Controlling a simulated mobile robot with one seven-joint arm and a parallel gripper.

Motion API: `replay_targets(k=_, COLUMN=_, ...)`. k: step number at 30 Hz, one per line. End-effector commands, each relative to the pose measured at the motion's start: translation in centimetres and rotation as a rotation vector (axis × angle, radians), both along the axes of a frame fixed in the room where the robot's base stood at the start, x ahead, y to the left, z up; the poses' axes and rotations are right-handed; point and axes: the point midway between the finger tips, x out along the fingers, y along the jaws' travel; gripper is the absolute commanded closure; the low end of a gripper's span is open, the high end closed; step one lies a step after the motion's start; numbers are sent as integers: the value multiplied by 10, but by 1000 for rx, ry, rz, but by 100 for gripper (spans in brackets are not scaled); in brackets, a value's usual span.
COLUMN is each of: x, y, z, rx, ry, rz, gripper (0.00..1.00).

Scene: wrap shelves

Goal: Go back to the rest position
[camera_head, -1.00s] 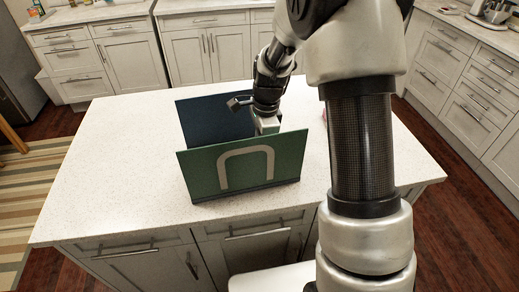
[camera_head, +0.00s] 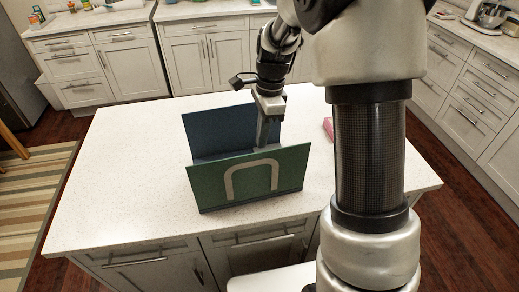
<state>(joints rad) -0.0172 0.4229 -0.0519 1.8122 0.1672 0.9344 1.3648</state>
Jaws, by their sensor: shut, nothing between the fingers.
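My gripper (camera_head: 263,132) points down over the gap between the two panels of the shelf piece on the island. The near panel (camera_head: 212,186) is green with a pale arch shape on it. The far panel (camera_head: 205,134) is dark blue. Both stand upright on the countertop. My gripper is shut and empty. Its fingertips are low between the panels, close behind the near panel's top edge. Whatever lies on the floor of the gap is mostly hidden by the near panel.
The pale island countertop (camera_head: 110,180) is clear to the left. A pink object (camera_head: 328,128) lies right of the panels, partly hidden by my arm. White cabinets (camera_head: 90,62) line the back and right side. A striped rug (camera_head: 30,200) lies at left.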

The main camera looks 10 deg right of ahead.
Motion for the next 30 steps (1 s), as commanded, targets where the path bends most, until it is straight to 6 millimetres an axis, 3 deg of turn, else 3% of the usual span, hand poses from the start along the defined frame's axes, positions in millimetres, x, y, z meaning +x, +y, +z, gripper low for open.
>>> replay_targets(k=4, x=1, y=1, z=26, rx=0, ry=-3, rz=2, gripper=100)
replay_targets(k=14, x=-1, y=1, z=44, rx=0, ry=-8, rz=13, gripper=100)
replay_targets(k=17, x=-11, y=0, z=64, rx=-4, ry=-44, rz=83, gripper=100)
replay_targets(k=20, x=-33, y=-2, z=97, rx=-18, ry=-115, rz=233, gripper=100)
replay_targets(k=24, x=-80, y=-5, z=147, rx=-72, ry=-243, rz=527, gripper=100)
replay_targets(k=30, x=-151, y=-10, z=189, rx=-210, ry=-395, rz=957, gripper=100)
